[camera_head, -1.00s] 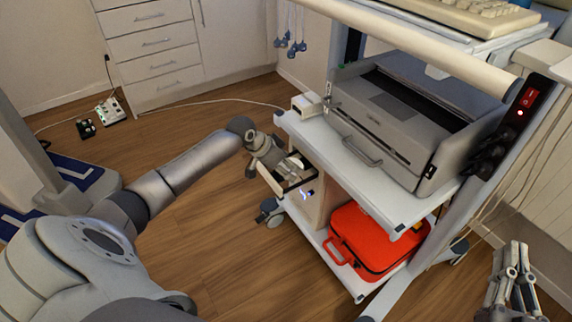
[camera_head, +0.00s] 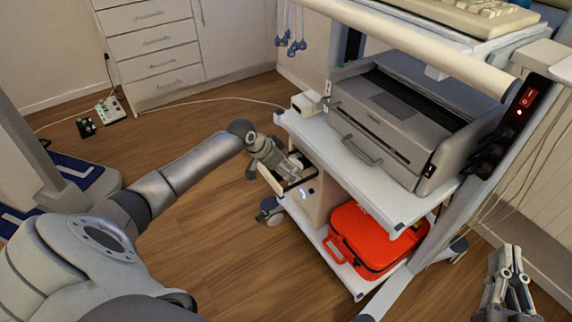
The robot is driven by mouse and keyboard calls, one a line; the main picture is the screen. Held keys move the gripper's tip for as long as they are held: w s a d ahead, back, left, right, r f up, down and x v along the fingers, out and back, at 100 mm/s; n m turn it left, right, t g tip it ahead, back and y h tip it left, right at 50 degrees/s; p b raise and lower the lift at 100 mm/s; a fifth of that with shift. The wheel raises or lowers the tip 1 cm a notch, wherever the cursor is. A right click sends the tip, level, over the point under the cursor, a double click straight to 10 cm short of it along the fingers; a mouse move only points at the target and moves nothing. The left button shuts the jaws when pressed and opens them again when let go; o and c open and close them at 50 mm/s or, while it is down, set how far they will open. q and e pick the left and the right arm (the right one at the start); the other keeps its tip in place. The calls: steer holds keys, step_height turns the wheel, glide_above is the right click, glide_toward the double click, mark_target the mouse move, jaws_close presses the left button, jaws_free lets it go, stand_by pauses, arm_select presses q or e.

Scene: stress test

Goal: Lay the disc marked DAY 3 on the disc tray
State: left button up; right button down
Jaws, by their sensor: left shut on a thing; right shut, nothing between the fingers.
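An open tray (camera_head: 272,183) with a dark inside and a pale rim sticks out of the unit under the cart's upper shelf. My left gripper (camera_head: 296,168) is over this tray, pointing right toward the unit. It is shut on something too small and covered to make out. No disc shows clearly and no DAY 3 marking can be read. My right gripper (camera_head: 512,280) is at the lower right, away from the cart, shut and empty.
A grey printer-like machine (camera_head: 385,125) stands on the white upper shelf (camera_head: 385,200), above and right of my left gripper. A red case (camera_head: 375,238) lies on the lower shelf. Blue hanging items (camera_head: 291,46) are behind. The wooden floor left of the cart is mostly clear.

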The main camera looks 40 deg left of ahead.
arm_select(q)
steer(key=o, duration=0.8)
steer(key=shift+o, duration=0.2)
steer(key=v, duration=1.2)
